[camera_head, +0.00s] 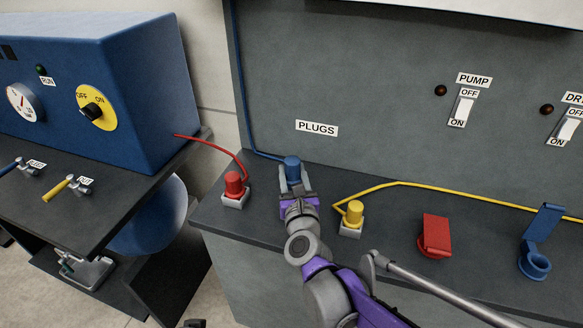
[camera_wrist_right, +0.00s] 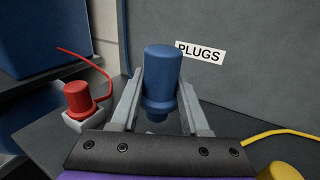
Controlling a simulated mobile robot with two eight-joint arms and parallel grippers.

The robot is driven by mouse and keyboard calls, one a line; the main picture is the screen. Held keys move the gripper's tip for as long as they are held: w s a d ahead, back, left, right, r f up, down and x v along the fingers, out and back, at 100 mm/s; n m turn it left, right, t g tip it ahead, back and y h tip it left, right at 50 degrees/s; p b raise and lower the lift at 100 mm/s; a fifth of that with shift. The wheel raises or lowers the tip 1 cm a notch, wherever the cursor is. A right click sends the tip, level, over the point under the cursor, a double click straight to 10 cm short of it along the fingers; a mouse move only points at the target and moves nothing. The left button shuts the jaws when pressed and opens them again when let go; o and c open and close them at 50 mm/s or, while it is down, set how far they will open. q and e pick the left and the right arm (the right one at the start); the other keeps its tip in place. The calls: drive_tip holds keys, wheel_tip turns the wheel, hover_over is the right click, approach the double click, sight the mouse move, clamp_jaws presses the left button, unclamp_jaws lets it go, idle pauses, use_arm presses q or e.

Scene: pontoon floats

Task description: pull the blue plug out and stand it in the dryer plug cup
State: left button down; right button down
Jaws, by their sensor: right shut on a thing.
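The blue plug (camera_head: 292,168) is at the back of the grey counter, below the PLUGS label, with a blue cord running up the wall behind it. My right gripper (camera_head: 296,188) is shut on it, with a pale finger on each side. In the right wrist view the blue plug (camera_wrist_right: 162,78) stands upright between the fingers (camera_wrist_right: 160,105). A small narrow part shows under its flange; whether it still sits in a socket is hidden by the gripper. A blue cup (camera_head: 535,263) with a tall back plate stands at the right, below the partly cut-off "DR" switch label. My left gripper is not seen.
A red plug (camera_head: 234,184) in a pale socket stands left of the blue plug. A yellow plug (camera_head: 354,213) stands close on the right, its cord running across the counter's back. A red holder (camera_head: 435,236) stands between the yellow plug and the blue cup.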

drive_tip(key=shift+s, duration=0.15)
drive_tip(key=shift+d+f+b, duration=0.1)
drive_tip(key=shift+f+b, duration=1.65)
drive_tip(key=shift+f, duration=1.15)
drive_tip(key=shift+p, duration=0.3)
drive_tip(key=shift+f+b, duration=1.35)
drive_tip(key=shift+f, duration=0.6)
drive_tip(key=shift+c, duration=1.5)
unclamp_jaws()
